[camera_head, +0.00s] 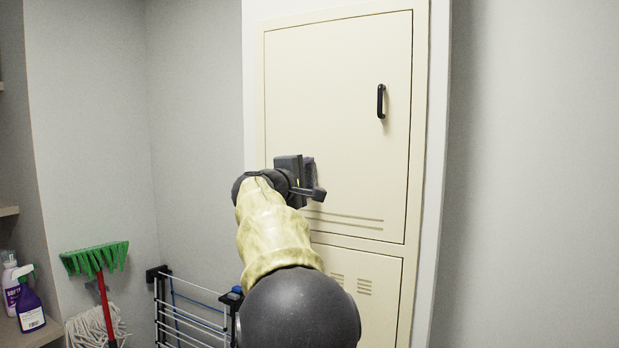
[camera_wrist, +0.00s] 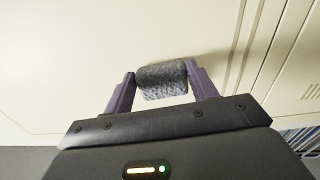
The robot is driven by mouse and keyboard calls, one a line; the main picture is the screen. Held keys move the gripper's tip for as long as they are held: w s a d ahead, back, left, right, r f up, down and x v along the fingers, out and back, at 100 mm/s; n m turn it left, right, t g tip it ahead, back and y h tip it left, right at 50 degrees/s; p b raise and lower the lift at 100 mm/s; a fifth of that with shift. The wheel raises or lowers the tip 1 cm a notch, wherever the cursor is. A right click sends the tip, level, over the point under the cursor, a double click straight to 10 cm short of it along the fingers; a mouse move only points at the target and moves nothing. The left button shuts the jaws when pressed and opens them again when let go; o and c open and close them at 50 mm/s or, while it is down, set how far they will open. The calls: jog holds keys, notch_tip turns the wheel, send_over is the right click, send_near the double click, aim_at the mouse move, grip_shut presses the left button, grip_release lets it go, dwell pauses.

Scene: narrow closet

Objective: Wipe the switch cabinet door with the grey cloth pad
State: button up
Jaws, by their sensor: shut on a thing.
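The switch cabinet door (camera_head: 335,90) is a cream panel with a black handle (camera_head: 381,101) at its upper right. My gripper (camera_head: 308,178) is at the lower left part of this door, seen from behind my arm. In the wrist view my gripper (camera_wrist: 162,82) has its two purple fingers shut on the grey cloth pad (camera_wrist: 163,81). The pad is speckled grey and lies against or very close to the cream door surface (camera_wrist: 90,40); exact contact is hard to tell. In the head view my gripper and wrist hide the pad.
A lower cabinet door (camera_head: 365,285) with vents is below. At left stand a green broom (camera_head: 95,258), a mop (camera_head: 97,325), a drying rack (camera_head: 190,315), and a shelf with a purple spray bottle (camera_head: 29,300). A bare wall is at right.

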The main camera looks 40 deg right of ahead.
jog(key=shift+s+a+f+b, duration=0.15)
jog(key=shift+a+b, duration=0.25)
jog(key=shift+b+v, duration=1.15)
jog(key=shift+v, duration=1.35)
jog(key=b+v, duration=0.1)
jog(key=v, duration=0.2)
